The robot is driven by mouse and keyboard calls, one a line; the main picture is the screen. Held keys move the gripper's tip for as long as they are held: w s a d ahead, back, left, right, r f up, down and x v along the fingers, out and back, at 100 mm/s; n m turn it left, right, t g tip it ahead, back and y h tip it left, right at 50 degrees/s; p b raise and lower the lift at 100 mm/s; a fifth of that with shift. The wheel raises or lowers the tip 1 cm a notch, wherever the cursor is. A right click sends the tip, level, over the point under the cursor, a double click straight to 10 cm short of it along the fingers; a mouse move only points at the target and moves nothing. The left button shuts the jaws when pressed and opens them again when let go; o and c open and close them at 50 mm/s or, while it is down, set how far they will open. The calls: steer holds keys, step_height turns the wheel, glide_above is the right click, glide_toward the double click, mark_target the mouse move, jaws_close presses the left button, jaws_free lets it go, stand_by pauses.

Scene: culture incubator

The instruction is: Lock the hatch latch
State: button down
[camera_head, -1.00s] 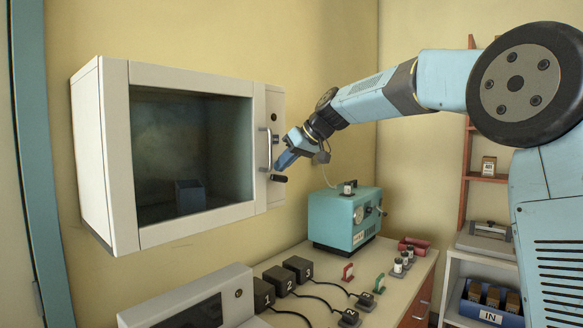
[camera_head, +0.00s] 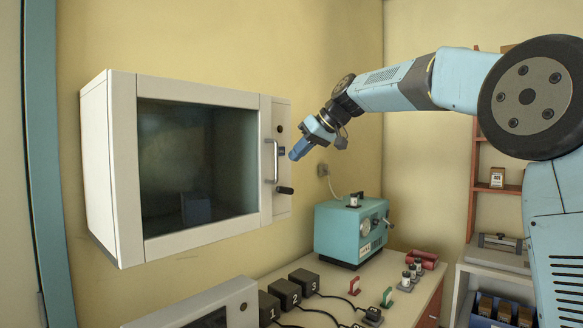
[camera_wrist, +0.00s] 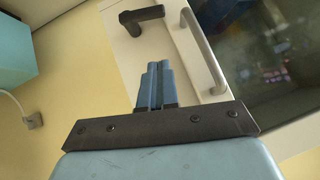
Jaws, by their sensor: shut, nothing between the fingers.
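The white incubator's hatch (camera_head: 195,165) has a dark window and looks closed. A silver bar handle (camera_head: 274,160) is on its right side. In the wrist view, the closed fingers (camera_wrist: 157,70) are empty. There the lever (camera_wrist: 142,15) lies beyond the fingertips and the handle (camera_wrist: 205,50) is to their right.
A teal device (camera_head: 345,228) stands on the counter below right of the hatch. Black numbered boxes (camera_head: 285,293) with cables stand at the front. A shelf (camera_head: 500,188) is at the right. The air between the hatch and device is free.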

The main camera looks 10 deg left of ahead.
steer(key=v, duration=0.7)
steer(key=shift+r, duration=0.2)
steer(key=shift+s+d, duration=0.1)
steer(key=shift+d, duration=0.05)
